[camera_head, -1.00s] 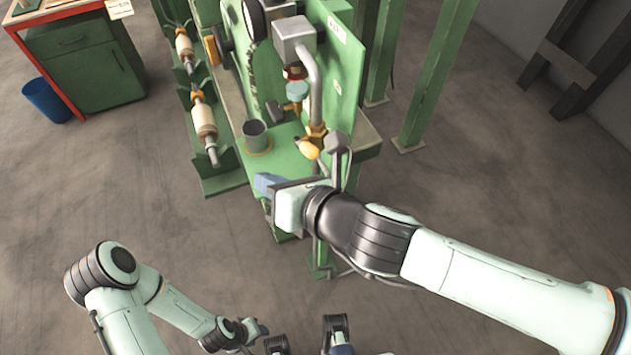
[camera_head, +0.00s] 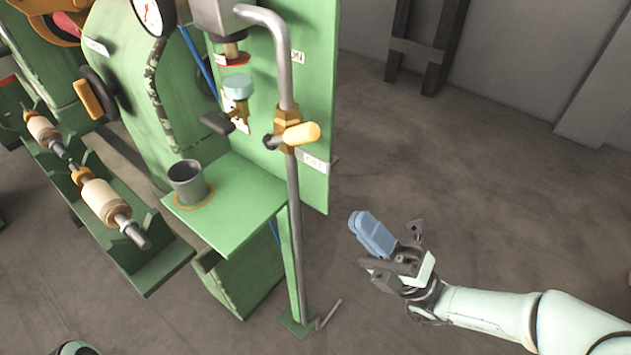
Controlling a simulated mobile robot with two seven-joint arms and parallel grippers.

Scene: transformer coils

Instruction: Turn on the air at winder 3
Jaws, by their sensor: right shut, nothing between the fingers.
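The air valve (camera_head: 287,137) is a brass body on a grey vertical pipe (camera_head: 293,215) at the front of the green winder. Its yellow lever handle (camera_head: 303,133) points right, across the pipe. My right gripper (camera_head: 360,222) is at the lower right of the valve, clear of the handle and the pipe. Its blue fingers are together and hold nothing. My left gripper is out of view. No number that marks this as winder 3 is readable.
A green shelf (camera_head: 238,215) with a dark cup (camera_head: 187,182) stands left of the pipe. A green panel (camera_head: 318,110) rises behind the valve. A pressure gauge (camera_head: 152,12) is at the top. Coil spools (camera_head: 103,201) lie at the left.

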